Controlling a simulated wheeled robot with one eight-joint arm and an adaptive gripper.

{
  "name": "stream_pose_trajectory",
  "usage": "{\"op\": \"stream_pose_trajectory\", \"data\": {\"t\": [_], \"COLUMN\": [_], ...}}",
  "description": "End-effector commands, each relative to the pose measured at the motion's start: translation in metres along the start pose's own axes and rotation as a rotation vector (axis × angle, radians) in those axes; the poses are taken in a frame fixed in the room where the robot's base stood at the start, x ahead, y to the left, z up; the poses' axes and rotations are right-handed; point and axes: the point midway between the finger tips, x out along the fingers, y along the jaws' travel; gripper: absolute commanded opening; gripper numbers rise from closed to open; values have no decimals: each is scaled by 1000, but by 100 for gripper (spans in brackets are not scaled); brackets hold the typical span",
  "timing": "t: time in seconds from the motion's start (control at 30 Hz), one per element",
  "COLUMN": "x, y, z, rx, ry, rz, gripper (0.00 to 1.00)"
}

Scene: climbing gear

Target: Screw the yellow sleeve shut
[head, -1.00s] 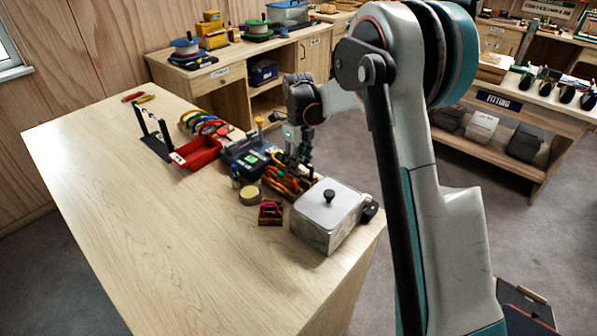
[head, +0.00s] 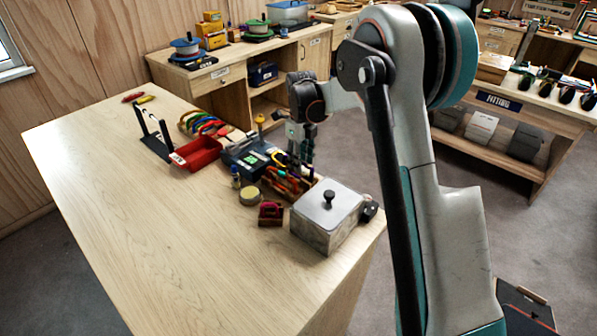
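My gripper (head: 299,165) points down over a cluster of orange and dark gear (head: 288,184) near the right side of the workbench. Its fingers are small and dark against the gear, so I cannot tell whether they are open or shut, or touch anything. The yellow sleeve cannot be made out; it may be hidden or too small in the cluster. A small yellow-topped post (head: 260,121) stands behind a dark blue device with a green display (head: 249,158), left of my gripper.
A grey lidded box (head: 328,215) stands close in front of the cluster, with a small red block (head: 270,213) and a round tin (head: 250,195) nearby. A red tray (head: 197,154) and several coloured carabiners (head: 203,123) lie farther left. The bench's left and front (head: 150,235) are clear.

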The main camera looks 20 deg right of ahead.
Motion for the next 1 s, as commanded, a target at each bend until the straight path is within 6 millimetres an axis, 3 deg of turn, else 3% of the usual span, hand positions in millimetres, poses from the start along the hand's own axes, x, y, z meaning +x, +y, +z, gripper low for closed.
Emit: {"op": "stream_pose_trajectory", "data": {"t": [0.7, 1.0], "x": [-24, -24], "y": [-1, -1], "z": [0, 0], "rx": [1, 1], "ry": [0, 0], "rz": [-1, -1], "gripper": [37, 37]}}
